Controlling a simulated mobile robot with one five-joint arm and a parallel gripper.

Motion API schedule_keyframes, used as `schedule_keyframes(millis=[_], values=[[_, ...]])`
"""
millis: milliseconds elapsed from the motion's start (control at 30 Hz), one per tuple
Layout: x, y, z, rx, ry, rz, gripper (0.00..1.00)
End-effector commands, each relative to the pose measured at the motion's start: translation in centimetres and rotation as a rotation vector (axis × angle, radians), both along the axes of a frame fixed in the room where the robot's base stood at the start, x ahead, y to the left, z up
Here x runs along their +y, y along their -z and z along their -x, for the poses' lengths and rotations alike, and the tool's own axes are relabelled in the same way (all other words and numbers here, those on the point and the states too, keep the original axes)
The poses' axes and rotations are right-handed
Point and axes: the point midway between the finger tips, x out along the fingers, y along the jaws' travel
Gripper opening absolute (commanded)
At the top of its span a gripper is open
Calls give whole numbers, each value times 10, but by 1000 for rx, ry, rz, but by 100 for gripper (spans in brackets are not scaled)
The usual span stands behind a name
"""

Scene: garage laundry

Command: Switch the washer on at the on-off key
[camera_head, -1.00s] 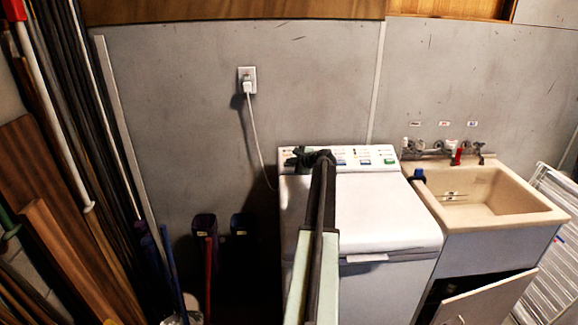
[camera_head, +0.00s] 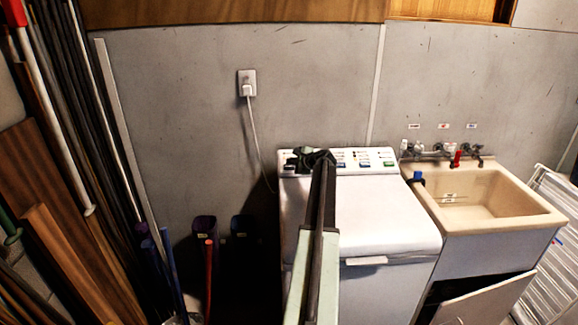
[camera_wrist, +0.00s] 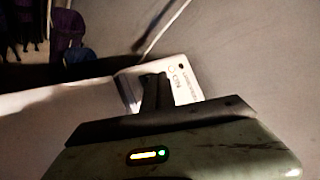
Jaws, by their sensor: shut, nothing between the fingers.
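The white top-loading washer (camera_head: 385,220) stands against the grey wall with its lid closed. Its control panel (camera_head: 358,158) runs along the back edge, with small coloured keys and printed marks. My dark gripper (camera_head: 310,158) is shut at the left part of the panel and covers some of it. In the wrist view, the shut fingers (camera_wrist: 156,88) reach over the panel end (camera_wrist: 186,84), where a round symbol and lettering show. I cannot make out the on-off key clearly. I cannot tell whether the fingertips touch the panel.
A beige sink (camera_head: 485,195) with taps stands right of the washer, above a tilted cabinet door (camera_head: 485,300). A plugged cord (camera_head: 256,135) hangs from the wall outlet (camera_head: 247,83) behind the washer. Long poles and boards (camera_head: 75,240) crowd the left. Dark bins (camera_head: 204,232) stand left of the washer.

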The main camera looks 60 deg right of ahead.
Motion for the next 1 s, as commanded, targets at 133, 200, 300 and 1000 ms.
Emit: schedule_keyframes(millis=[133, 200, 300, 1000], values=[[0, 0, 0, 0, 0, 0, 0], [0, 0, 0, -1, -1, 0, 0], [1, -2, 0, -1, 0, -1, 0], [16, -46, 11, -2, 0, 0, 0]])
